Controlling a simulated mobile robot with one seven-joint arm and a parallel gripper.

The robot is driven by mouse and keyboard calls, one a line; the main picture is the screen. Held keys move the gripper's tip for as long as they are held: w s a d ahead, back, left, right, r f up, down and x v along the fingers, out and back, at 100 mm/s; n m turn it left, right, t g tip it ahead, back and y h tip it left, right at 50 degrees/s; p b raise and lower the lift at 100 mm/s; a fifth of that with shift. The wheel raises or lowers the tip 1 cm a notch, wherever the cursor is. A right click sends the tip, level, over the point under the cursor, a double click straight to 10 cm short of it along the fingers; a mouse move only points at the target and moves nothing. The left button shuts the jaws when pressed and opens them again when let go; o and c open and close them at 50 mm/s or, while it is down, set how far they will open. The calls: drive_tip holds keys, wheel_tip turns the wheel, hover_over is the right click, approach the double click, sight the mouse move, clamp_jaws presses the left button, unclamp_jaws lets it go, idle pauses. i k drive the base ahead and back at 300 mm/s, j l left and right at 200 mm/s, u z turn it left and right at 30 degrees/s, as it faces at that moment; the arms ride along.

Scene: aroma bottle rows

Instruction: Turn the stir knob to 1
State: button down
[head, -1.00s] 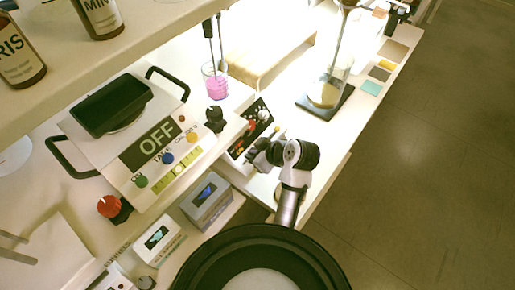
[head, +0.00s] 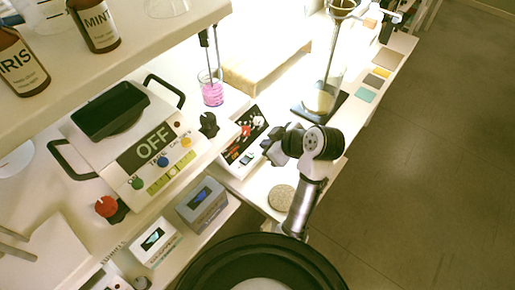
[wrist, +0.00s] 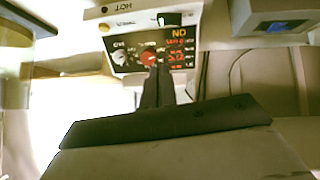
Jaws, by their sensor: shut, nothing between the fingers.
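The stirrer's dark control panel (head: 245,134) faces me in the head view, left of my gripper. In the wrist view the panel (wrist: 180,62) appears upside down, with red digits, a red knob (wrist: 148,58) and a pale knob (wrist: 120,57). The labels are too small to tell which knob is the stir knob, and its setting is unreadable. My gripper (head: 268,147) is shut and empty, just right of the panel. In the wrist view its fingers (wrist: 158,72) point at the panel beside the red knob; contact cannot be told.
A beaker of pink liquid (head: 212,92) stands behind the panel. Two small display boxes (head: 203,200) (head: 155,240) sit in front. A shelf with bottles overhangs the upper left.

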sight(259, 120)
drive_tip(key=k+l, duration=0.45)
drive_tip(key=l, duration=0.25)
drive_tip(key=k+l, duration=0.25)
drive_tip(key=l, duration=0.15)
